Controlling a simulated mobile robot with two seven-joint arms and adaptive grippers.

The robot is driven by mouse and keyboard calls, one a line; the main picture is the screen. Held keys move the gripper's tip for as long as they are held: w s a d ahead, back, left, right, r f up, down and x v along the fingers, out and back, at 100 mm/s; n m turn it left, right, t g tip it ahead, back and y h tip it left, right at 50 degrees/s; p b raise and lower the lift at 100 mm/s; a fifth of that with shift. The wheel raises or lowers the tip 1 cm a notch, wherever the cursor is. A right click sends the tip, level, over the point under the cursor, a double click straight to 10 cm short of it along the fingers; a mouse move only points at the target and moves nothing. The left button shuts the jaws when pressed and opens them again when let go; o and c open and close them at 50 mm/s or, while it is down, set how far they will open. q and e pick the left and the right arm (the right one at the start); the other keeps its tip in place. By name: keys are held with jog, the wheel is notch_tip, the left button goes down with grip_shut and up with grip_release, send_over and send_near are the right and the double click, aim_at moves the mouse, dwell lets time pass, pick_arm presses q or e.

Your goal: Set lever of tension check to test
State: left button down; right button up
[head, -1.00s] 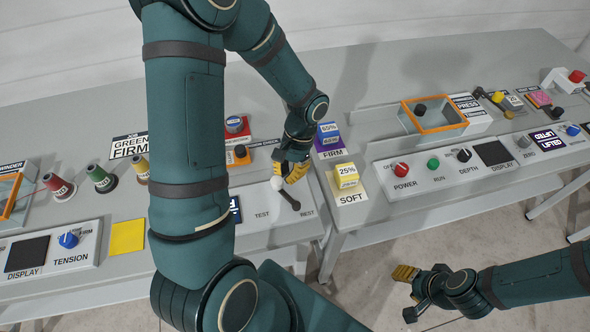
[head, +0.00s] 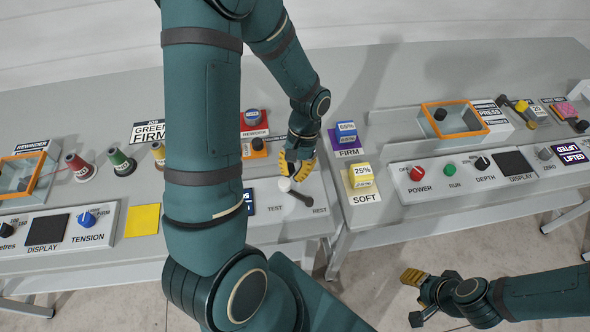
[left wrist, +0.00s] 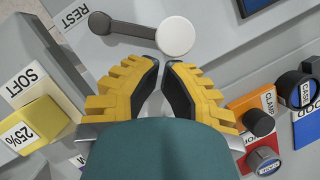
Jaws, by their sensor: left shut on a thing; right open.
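The tension check lever (head: 299,195) is a dark bar with a round white end, on a grey panel marked TEST and REST. Its dark end points toward the REST label (head: 321,211); the TEST label (head: 275,208) is to the left. In the left wrist view the lever (left wrist: 128,27) lies just beyond my fingertips, white end nearest. My left gripper (head: 291,176) is closed down at the white end; its yellow fingers (left wrist: 161,64) nearly meet, and the contact itself is hard to see. My right gripper (head: 414,294) is open and empty, low at the right, away from the panels.
A yellow 25% block (head: 361,176) on the SOFT card and a blue 65% block (head: 346,132) on the FIRM card stand right of the lever. An orange clamp block (head: 257,147) is behind it. My left arm hides part of the left bench. Open floor lies in front.

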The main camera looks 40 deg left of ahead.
pick_arm(q)
jog(key=d+v, duration=0.1)
jog(key=v, duration=1.1)
jog(key=shift+a, duration=0.45)
jog(key=shift+s, duration=0.1)
